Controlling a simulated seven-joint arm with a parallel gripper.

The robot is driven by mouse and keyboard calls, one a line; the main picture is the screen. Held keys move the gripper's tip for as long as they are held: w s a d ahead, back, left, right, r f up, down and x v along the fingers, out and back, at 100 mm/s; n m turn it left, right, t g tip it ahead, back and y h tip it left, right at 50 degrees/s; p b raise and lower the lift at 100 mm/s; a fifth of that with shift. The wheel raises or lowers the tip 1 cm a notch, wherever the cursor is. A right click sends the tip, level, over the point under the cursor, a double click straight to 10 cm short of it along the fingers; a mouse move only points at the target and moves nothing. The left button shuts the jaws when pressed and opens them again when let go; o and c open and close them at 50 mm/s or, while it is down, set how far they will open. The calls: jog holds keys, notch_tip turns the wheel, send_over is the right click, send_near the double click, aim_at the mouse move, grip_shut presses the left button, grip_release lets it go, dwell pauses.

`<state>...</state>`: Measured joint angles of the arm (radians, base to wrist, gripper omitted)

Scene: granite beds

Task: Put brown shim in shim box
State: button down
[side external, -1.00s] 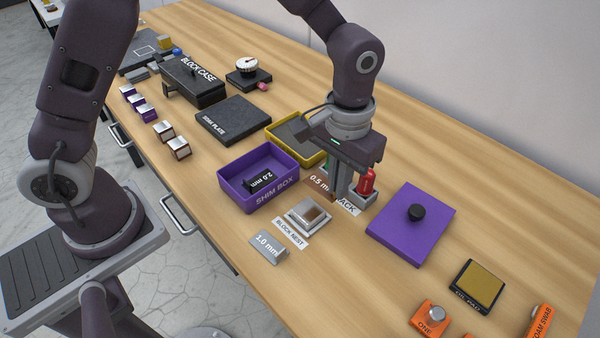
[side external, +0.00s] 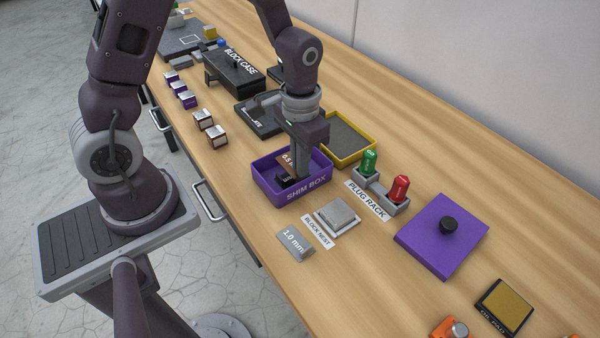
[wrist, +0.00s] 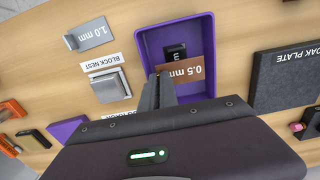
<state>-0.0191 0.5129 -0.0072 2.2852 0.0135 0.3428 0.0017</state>
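The brown shim (side external: 287,160), marked 0.5 mm, is in my gripper (side external: 299,172), whose fingers are shut on it. In the wrist view the brown shim (wrist: 190,74) sticks out to the right of the fingertips (wrist: 165,78). It is over the purple shim box (side external: 316,188), inside its outline; its exact height above the floor cannot be told. The shim box also shows in the wrist view (wrist: 149,42). A black shim (wrist: 176,52) lies inside the box, close to the brown one.
A grey 1.0 mm shim (side external: 295,244) and the block nest (side external: 337,216) stand in front of the box. The plug rack (side external: 372,191) holds a green and a red plug. A yellow-rimmed tray (side external: 370,151) is behind, and a purple lid (side external: 440,240) lies right.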

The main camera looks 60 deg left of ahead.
notch_tip(320, 180, down, 4)
jog(key=shift+r, duration=0.1)
jog(key=c, duration=1.6)
grip_release()
notch_tip(320, 180, up, 12)
jog(key=shift+f, duration=0.2)
notch_tip(320, 180, up, 4)
jog(key=t, duration=0.1)
send_over(295, 177)
jog(key=s+r+t, duration=0.1)
jog(key=s+r, duration=0.2)
jog(key=s, duration=0.1)
jog(key=s+r+t, duration=0.2)
jog(key=s+r, duration=0.1)
jog(key=s, duration=0.2)
jog(key=s+r+t, duration=0.1)
jog(key=s+r, duration=0.2)
jog(key=s, duration=0.1)
jog(key=shift+s+d+r+t, duration=0.1)
jog(key=shift+s+r+t, duration=0.15)
jog(key=shift+r+t, duration=0.1)
